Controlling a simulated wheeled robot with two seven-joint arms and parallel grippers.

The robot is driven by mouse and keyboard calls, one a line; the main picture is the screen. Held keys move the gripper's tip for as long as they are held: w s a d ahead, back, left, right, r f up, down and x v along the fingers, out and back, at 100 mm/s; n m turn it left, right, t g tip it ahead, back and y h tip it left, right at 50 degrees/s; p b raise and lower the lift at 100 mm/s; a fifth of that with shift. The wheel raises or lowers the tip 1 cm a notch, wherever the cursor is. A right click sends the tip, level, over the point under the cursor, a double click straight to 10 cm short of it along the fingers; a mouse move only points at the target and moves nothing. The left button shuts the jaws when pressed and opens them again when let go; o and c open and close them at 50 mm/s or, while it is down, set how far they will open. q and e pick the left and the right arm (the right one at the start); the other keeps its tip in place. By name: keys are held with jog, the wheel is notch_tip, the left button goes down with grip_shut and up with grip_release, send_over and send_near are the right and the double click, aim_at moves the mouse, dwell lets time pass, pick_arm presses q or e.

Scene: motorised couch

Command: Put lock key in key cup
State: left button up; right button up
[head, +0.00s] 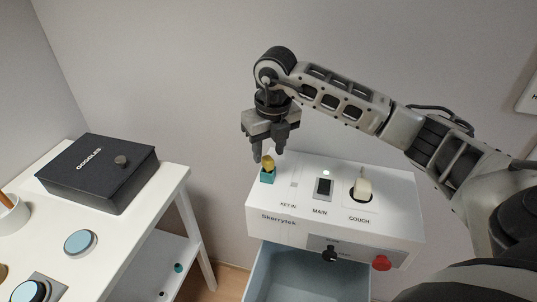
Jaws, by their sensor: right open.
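The lock key (268,161) shows as a small yellow piece standing up out of the teal key cup (268,177). The cup is at the back left corner of the white console (270,203). My right gripper (268,156) is open, pointing down, with its fingertips just above and either side of the key's top. I cannot tell whether a finger touches the key. The key's lower part is hidden by the cup. My left gripper is out of view.
The console bears a KEY IN spot (293,184), a MAIN switch (323,187), a COUCH lever (363,187) and a red button (381,263). A blue drawer (310,277) is below. A white table (140,205) with a black GOGGLES box (97,173) stands left.

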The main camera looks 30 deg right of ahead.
notch_tip(320, 180, up, 10)
jog(key=s, duration=0.1)
jog(key=s+a+f+n+g+y, duration=0.1)
jog(key=s+a+f+n+y, duration=0.25)
jog(key=a, duration=0.55)
jog(key=s+a+f+g+y, duration=0.1)
jog(key=s+a+f+y, duration=0.1)
jog(key=a+f+y, duration=0.5)
jog(key=s+a+r+m+t+y, duration=0.2)
jog(key=a+r+m+t+y, duration=0.3)
jog(key=a+r+m+y, duration=0.45)
jog(key=w+d+f+m+t+h, duration=0.1)
jog(key=d+f+m+t+h, duration=0.3)
jog(key=f+m+t+h, duration=0.45)
jog(key=w+d+f+m+t+h, duration=0.1)
jog(key=d+f+m+t+h, duration=0.4)
jog(key=m, duration=0.7)
jog(key=s+d+f+m+g+h, duration=0.1)
jog(key=s+f+m+g+h, duration=0.2)
jog(key=s+f+m+g, duration=0.3)
jog(key=s+f+g, duration=0.1)
jog(key=s+f, duration=0.4)
jog(key=f, duration=0.4)
jog(key=shift+s+f+b, duration=0.15)
jog(key=shift+s+b, duration=0.1)
jog(key=shift+b, duration=0.1)
